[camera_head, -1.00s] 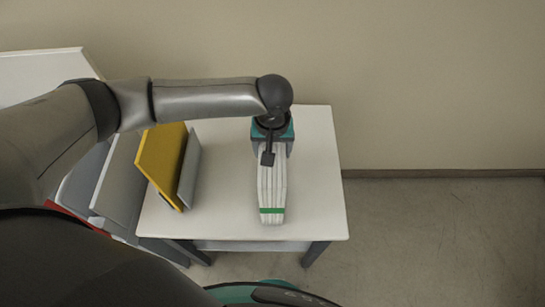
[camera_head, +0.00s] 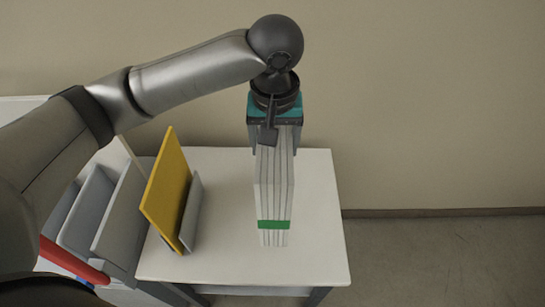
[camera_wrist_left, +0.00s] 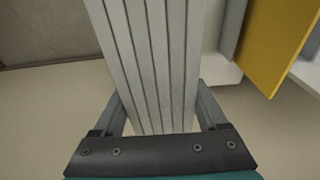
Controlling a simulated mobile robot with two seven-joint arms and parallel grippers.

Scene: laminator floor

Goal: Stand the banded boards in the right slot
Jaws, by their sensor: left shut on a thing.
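The banded boards (camera_head: 272,195) are a bundle of several pale boards with a green band (camera_head: 273,224) near the lower end. My left gripper (camera_head: 273,150) is shut on the bundle's upper end, and the boards hang roughly upright over the table. Any gap under them is hard to judge. In the left wrist view the boards (camera_wrist_left: 150,60) run between the two fingers (camera_wrist_left: 158,112). Left of the bundle, a yellow board (camera_head: 166,190) stands tilted beside a short grey divider (camera_head: 191,213). Which gap is the right slot is unclear. My right gripper is not in view.
The white table (camera_head: 318,220) is clear around and right of the bundle. Grey panels (camera_head: 122,215) stand at the left, with a red bar (camera_head: 72,262) near them. A beige wall (camera_head: 420,100) is behind the table.

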